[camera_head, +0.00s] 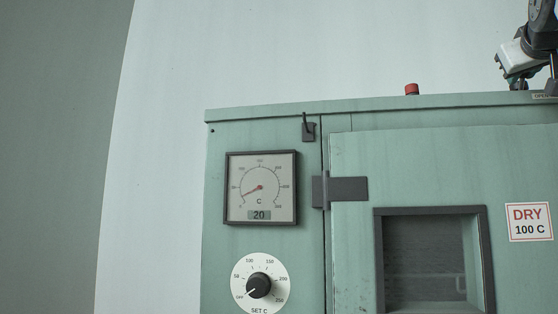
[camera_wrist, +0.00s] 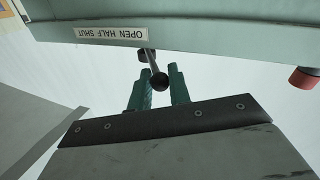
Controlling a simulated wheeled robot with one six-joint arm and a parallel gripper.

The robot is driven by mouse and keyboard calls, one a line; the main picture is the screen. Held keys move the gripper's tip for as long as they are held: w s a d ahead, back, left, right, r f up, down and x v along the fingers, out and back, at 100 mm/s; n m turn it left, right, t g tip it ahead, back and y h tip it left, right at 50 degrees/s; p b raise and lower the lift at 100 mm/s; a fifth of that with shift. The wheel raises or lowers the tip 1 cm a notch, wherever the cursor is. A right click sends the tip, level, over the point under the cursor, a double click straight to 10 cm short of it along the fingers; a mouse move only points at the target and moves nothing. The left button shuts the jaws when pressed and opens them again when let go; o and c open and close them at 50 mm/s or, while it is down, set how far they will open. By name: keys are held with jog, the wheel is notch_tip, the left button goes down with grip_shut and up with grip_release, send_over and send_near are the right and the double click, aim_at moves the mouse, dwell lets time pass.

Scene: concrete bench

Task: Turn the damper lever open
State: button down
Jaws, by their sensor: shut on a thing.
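The damper lever (camera_wrist: 152,65) is a thin metal rod with a round black knob at its end, seen in the wrist view. It sticks out from the oven's edge beside a white label (camera_wrist: 110,34) reading OPEN HALF SHUT, upside down in this view. The lever's base shows near the OPEN end of the label. My gripper (camera_wrist: 160,75) has its two green fingers on either side of the lever near the knob, shut on it.
The green oven (camera_head: 265,135) has a temperature dial (camera_head: 260,187) showing 20, a set knob (camera_head: 258,285), a windowed door and a DRY 100 C sign (camera_head: 529,222). A red lamp (camera_head: 411,89) stands on its top. The wall beyond is bare.

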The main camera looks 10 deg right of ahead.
aim_at(507, 92)
jog(key=shift+w+a, duration=0.4)
jog(key=shift+w, duration=0.2)
jog(key=shift+w+a, duration=0.35)
jog(key=shift+w, duration=0.2)
jog(key=shift+r, duration=0.1)
jog(key=c, duration=1.5)
grip_release()
jog(key=shift+o, duration=0.9)
jog(key=shift+w+a, duration=0.15)
jog(key=shift+w, duration=0.2)
jog(key=shift+s, duration=0.1)
jog(key=shift+s+f, duration=0.15)
jog(key=shift+f, duration=0.05)
jog(key=v, duration=0.7)
jog(key=shift+s, duration=0.25)
